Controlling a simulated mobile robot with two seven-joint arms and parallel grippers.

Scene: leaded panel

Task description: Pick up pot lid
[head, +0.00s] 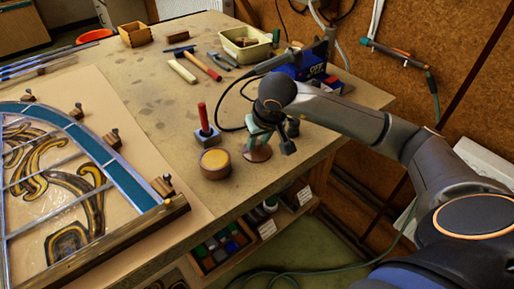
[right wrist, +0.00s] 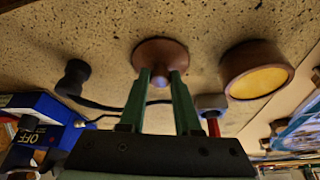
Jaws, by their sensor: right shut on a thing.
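The pot lid is a reddish-brown disc with a small knob (head: 257,154); it also shows in the right wrist view (right wrist: 160,50). My right gripper (head: 264,137) is above it, with its green fingers (right wrist: 161,80) pointing down and shut on the knob. I cannot tell whether the lid touches the bench or is slightly above it. A round brown pot with a yellow-orange top (head: 214,163) stands just left of the lid in the head view, and right of it in the right wrist view (right wrist: 257,69). My left gripper is not in view.
A red-handled tool in a blue-grey block (head: 204,128) stands close behind the pot. A blue box marked OFF (head: 300,68) with a dark cable is at the back right. The leaded panel (head: 75,190) lies left. The bench's right edge is near the lid.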

